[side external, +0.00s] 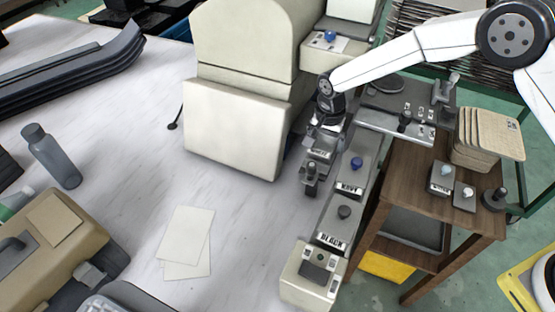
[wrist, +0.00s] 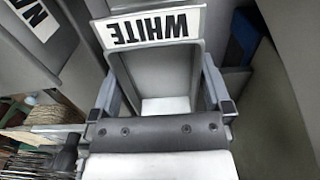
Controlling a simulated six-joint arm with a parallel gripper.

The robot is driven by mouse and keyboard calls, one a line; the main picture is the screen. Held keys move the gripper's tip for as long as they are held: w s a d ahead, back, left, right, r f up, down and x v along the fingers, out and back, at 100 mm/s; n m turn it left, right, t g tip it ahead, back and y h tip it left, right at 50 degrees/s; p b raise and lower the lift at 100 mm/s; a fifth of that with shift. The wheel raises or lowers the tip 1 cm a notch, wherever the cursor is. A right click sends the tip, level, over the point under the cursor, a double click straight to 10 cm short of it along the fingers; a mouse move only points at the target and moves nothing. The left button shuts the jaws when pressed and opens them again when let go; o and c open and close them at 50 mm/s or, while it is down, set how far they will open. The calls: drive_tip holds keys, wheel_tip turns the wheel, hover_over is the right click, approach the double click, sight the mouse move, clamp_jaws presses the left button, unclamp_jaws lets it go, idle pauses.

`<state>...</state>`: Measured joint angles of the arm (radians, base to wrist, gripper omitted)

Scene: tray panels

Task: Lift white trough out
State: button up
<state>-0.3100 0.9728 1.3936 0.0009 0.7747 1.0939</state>
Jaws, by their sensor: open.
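The white trough (wrist: 160,70) is a grey open box with a label reading WHITE, upside down in the wrist view. In the side external view, a grey trough with a small label (side external: 321,148), too small to read, lies just below my gripper (side external: 326,128). In the wrist view, my gripper (wrist: 160,92) is open, with one finger on each side of the white trough. I cannot tell whether the fingers touch its walls. The trough's near end is hidden behind the dark bolted bar.
Beside it stand a NAVY trough (side external: 352,176) with a blue knob and a BLACK trough (side external: 338,226). A large cream cabinet (side external: 235,125) rises close on the left. A wooden cart (side external: 425,205) stands on the right. The white tabletop at front left has free room.

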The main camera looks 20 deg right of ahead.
idle(0.3)
drive_tip(key=c, duration=1.2)
drive_tip(key=shift+r, duration=0.15)
drive_tip(key=shift+r, duration=0.45)
drive_tip(key=s+d+r, duration=0.1)
drive_tip(key=s+r, duration=0.2)
drive_tip(key=s, duration=0.1)
drive_tip(key=s+d+r, duration=0.1)
drive_tip(key=s+r, duration=0.3)
drive_tip(key=s+d+r, duration=0.1)
drive_tip(key=s+r, duration=0.2)
drive_tip(key=r, duration=0.1)
drive_tip(key=shift+s, duration=0.4)
drive_tip(key=shift+s+d+r, duration=0.15)
drive_tip(key=shift+s+r, duration=0.1)
drive_tip(key=shift+s, duration=0.2)
drive_tip(key=shift+s+d+r, duration=0.1)
drive_tip(key=shift+s+r, duration=0.1)
drive_tip(key=shift+s, duration=0.2)
